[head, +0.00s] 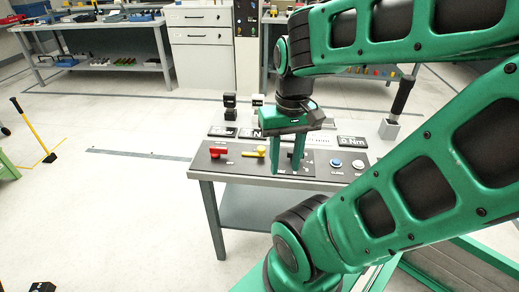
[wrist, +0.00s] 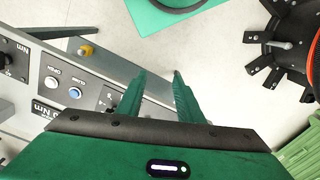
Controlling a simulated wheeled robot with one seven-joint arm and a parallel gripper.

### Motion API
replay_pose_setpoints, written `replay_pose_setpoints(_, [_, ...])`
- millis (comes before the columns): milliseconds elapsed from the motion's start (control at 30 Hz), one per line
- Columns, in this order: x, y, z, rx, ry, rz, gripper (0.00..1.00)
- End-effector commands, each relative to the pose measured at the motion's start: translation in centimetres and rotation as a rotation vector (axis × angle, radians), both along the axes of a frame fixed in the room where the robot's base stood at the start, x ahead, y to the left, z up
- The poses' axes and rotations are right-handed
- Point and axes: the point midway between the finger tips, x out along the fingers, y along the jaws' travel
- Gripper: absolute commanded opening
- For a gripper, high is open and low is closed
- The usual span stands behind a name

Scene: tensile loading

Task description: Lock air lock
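My gripper (head: 286,165) hangs fingers-down over the control panel (head: 229,168) on the bench. Its two green fingers are apart with nothing held between them; they also show apart in the wrist view (wrist: 158,76). In the head view, a red handle (head: 218,151) and a yellow handle (head: 254,151) are on the panel to the left of my gripper. A black switch (head: 308,162) is close to the fingers, partly hidden by them. A blue button (head: 336,163) and a white button (head: 358,165) are to the right. I cannot read which control is labelled air lock.
Small displays (head: 352,142) stand behind the panel. A black-handled tool (head: 401,98) stands upright in a holder at the bench's back right.

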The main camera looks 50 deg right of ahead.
Motion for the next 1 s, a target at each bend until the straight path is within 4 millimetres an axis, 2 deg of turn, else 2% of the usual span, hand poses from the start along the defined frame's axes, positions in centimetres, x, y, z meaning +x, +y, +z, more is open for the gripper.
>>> replay_pose_setpoints(33, [0.3,-0.2,0.0,0.001,0.002,0.001,0.21])
replay_pose_setpoints(100, [1.0,-0.6,-0.1,0.003,-0.001,0.01,0.04])
replay_pose_setpoints(133, [1.4,-0.9,-0.1,0.004,-0.004,0.014,0.0])
replay_pose_setpoints(567, [7.3,-5.9,-1.5,0.061,-0.071,0.102,0.0])
replay_pose_setpoints(1000, [11.6,-13.0,-4.3,0.147,-0.217,0.173,0.0])
